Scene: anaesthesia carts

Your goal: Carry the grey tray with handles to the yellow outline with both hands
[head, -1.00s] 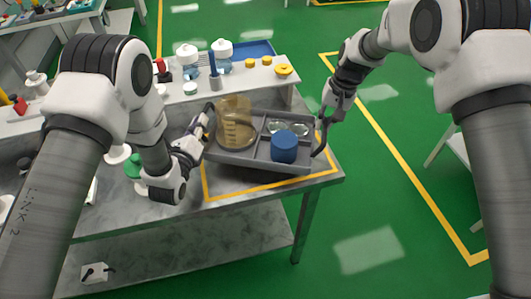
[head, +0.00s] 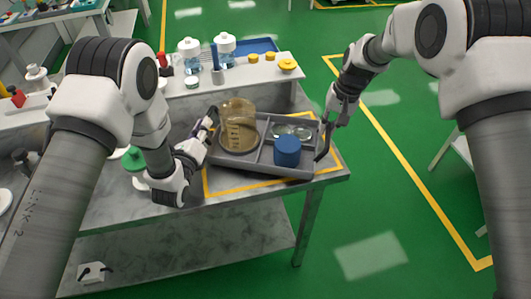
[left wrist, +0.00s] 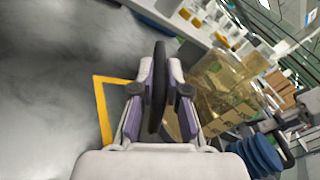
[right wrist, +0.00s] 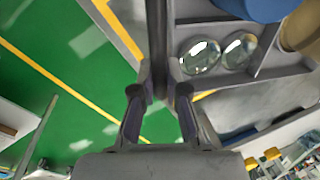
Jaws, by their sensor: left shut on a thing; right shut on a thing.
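The grey tray (head: 262,167) is at the right end of the marble-topped table, over the yellow outline (head: 236,191). Its compartments hold an amber beaker (head: 238,128), a blue cylinder (head: 287,151) and two clear glass dishes (head: 290,130). My left gripper (head: 208,130) is shut on the tray's left handle, a dark bar that shows between the fingers in the left wrist view (left wrist: 158,88). My right gripper (head: 327,125) is shut on the right handle; the right wrist view shows the handle (right wrist: 158,50) between its fingers. I cannot tell whether the tray's underside touches the table.
A white raised shelf (head: 240,76) behind the tray carries jars, a blue-handled tool and yellow caps. A green-capped bottle (head: 134,162) stands left of my left gripper. The green floor (head: 360,190) is open to the right.

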